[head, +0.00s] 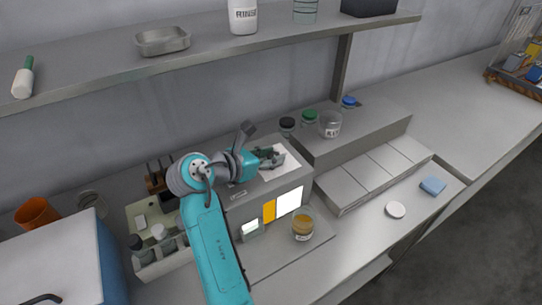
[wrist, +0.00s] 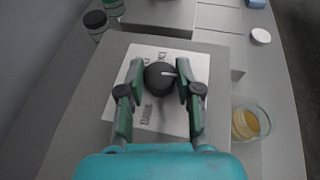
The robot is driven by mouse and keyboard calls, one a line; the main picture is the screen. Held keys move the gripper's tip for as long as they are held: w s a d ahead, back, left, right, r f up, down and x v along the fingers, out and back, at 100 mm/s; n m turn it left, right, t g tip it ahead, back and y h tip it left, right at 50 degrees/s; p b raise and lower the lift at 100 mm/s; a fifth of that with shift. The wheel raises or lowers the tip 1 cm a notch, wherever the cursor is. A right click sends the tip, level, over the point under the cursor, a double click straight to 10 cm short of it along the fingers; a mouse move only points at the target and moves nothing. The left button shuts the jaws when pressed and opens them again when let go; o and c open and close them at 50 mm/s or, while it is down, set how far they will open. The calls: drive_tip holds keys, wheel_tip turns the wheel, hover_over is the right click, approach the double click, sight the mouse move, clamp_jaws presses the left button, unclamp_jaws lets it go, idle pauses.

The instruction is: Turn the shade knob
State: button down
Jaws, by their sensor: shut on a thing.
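The shade knob (wrist: 160,76) is a round black knob with a white pointer line, on a white labelled plate (wrist: 133,77) on top of a grey box. In the wrist view the pointer line points right. My gripper (wrist: 161,84) has its two green fingers shut on the sides of the knob. In the head view my gripper (head: 272,160) is over the white plate on top of the grey box (head: 240,205), and the knob is hidden there. The box front has an orange patch (head: 269,211) and a bright white patch (head: 290,201).
A glass beaker of amber liquid (head: 303,226) stands in front of the box. Lidded jars (head: 310,117) stand on a raised ledge behind it. A shelf (head: 200,55) runs above. A white disc (head: 396,210) and blue block (head: 433,186) lie on the bench at right.

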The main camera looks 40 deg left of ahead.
sight(270, 157)
drive_tip(key=shift+h, duration=0.3)
drive_tip(key=c, duration=0.8)
unclamp_jaws()
drive_tip(key=shift+o, duration=0.2)
wheel_tip(270, 157, up, 10)
drive_tip(key=shift+f+m, duration=0.1)
drive_tip(key=shift+m, duration=0.2)
